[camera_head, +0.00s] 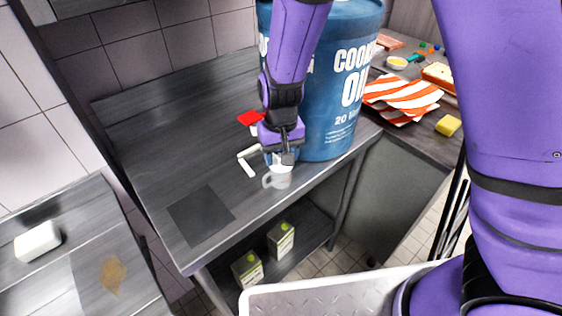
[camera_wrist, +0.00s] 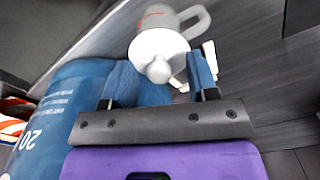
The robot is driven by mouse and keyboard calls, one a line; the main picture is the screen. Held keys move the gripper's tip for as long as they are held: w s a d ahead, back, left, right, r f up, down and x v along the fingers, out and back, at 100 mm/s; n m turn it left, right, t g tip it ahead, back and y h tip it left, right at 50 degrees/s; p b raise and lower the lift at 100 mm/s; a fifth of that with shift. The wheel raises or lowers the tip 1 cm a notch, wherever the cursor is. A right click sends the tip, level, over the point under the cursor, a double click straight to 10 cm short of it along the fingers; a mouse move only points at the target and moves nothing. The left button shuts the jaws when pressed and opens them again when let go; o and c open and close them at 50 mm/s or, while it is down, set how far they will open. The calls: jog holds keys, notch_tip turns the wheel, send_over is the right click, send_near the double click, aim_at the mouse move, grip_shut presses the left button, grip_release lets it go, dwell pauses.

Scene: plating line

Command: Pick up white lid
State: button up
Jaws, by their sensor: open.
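A white lid (camera_wrist: 148,44) with a round knob (camera_wrist: 158,70) sits on a white mug-like pot (camera_wrist: 158,14) with a side handle in the wrist view. In the head view the pot (camera_head: 278,180) stands near the front edge of the grey steel table, with the lid mostly hidden under my gripper (camera_head: 283,160). My gripper, with blue fingers (camera_wrist: 160,78), is open and empty directly above the lid. The fingers are on either side of the knob in the wrist view. I cannot tell whether they touch it.
A large blue cooking oil drum (camera_head: 338,100) stands close to the right of my gripper. White bar-like pieces (camera_head: 246,165) and a red item (camera_head: 250,117) lie to the left and behind. The steel table (camera_head: 150,150) is clear further left. Cartons (camera_head: 281,239) stand on the shelf below.

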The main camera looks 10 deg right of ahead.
jog(key=shift+f, duration=0.4)
grip_shut()
jog(key=shift+r, duration=0.1)
